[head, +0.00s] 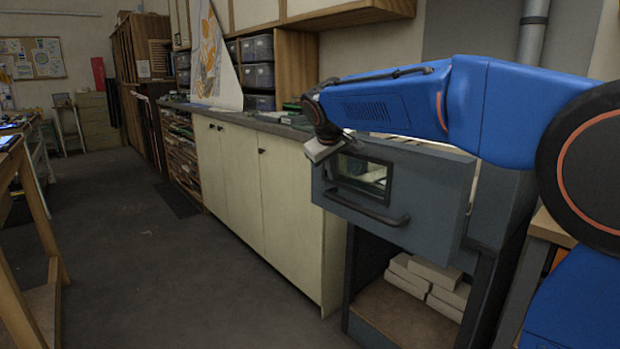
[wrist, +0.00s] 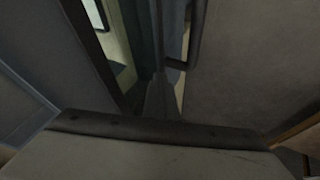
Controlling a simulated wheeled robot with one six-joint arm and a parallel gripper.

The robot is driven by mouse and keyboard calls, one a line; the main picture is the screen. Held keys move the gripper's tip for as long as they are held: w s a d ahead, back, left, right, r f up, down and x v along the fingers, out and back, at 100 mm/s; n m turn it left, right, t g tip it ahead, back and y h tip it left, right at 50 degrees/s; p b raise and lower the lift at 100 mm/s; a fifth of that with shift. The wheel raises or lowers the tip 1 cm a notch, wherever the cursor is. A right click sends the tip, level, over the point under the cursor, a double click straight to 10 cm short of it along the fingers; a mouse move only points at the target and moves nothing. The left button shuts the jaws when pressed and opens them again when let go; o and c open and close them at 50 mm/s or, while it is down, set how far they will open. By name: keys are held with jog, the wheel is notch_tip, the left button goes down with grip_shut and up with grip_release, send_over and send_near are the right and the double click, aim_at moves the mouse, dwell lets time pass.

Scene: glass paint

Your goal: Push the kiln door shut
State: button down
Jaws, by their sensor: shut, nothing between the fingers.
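The kiln door (head: 420,185) is a grey panel with a small window and a dark bar handle (head: 365,208). It stands ajar, with a gap by its right edge in the head view. The grey kiln body (head: 503,205) is behind it at the right. My gripper (head: 324,150) is shut and empty at the door's upper left corner, beside the window. In the head view I cannot tell whether it touches the door. The wrist view shows grey panels close around the gripper, and its fingers are hard to make out.
Under the kiln, pale bricks (head: 430,278) are stacked on a stand shelf. Cream cabinets (head: 232,190) with a cluttered grey counter run along the wall to the left. The floor (head: 130,260) in front is clear. A wooden table (head: 30,200) stands at the far left.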

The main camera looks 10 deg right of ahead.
jog(key=w+d, duration=0.2)
jog(key=d, duration=0.1)
jog(key=w+d, duration=0.3)
jog(key=d, duration=0.1)
jog(key=w+d, duration=0.2)
jog(key=d, duration=0.2)
jog(key=shift+w, duration=0.3)
